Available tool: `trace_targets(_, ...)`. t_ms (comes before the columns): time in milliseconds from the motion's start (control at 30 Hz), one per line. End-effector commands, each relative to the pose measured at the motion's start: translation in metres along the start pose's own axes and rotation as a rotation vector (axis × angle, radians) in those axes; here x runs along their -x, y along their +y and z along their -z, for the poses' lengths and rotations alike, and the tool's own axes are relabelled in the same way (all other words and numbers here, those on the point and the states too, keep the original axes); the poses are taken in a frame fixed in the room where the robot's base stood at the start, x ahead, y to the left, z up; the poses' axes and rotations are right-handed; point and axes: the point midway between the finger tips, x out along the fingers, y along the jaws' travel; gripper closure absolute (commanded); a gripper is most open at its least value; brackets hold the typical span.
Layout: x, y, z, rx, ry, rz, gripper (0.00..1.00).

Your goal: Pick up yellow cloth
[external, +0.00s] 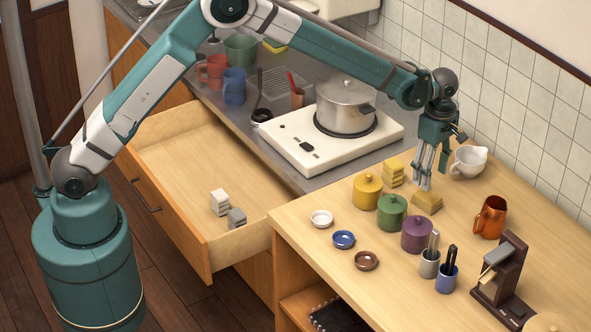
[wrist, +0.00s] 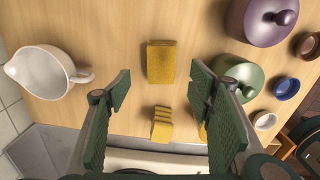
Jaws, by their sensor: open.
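A flat, folded-looking yellow piece (external: 427,203), apparently the yellow cloth, lies on the wooden counter. My gripper (external: 422,180) is open and points down just above it. In the wrist view the yellow piece (wrist: 161,62) lies between and slightly beyond my two spread fingertips (wrist: 160,85). Nothing is held. A small stack of yellow pieces (external: 393,173) stands beside it to the left, and also shows lower in the wrist view (wrist: 162,124). I cannot tell cloth from sponge for certain.
A white pouring cup (external: 468,161) stands right of my gripper. Yellow (external: 367,191), green (external: 392,212) and purple (external: 417,234) lidded pots stand close in front. A stove with a steel pot (external: 346,107) is behind left. An open drawer (external: 190,165) is at left.

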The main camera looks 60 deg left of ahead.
Motion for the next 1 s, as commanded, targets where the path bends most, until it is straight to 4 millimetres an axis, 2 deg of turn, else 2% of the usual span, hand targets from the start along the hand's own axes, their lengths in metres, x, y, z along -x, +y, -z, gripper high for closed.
trace_targets(433, -0.004, 0.001, -0.002, 0.006, 0.001, 0.002, 0.48)
trace_targets(800, -0.028, 0.000, -0.002, 0.006, 0.001, 0.002, 0.48)
trace_targets(1000, -0.028, 0.000, -0.002, 0.006, 0.001, 0.002, 0.48)
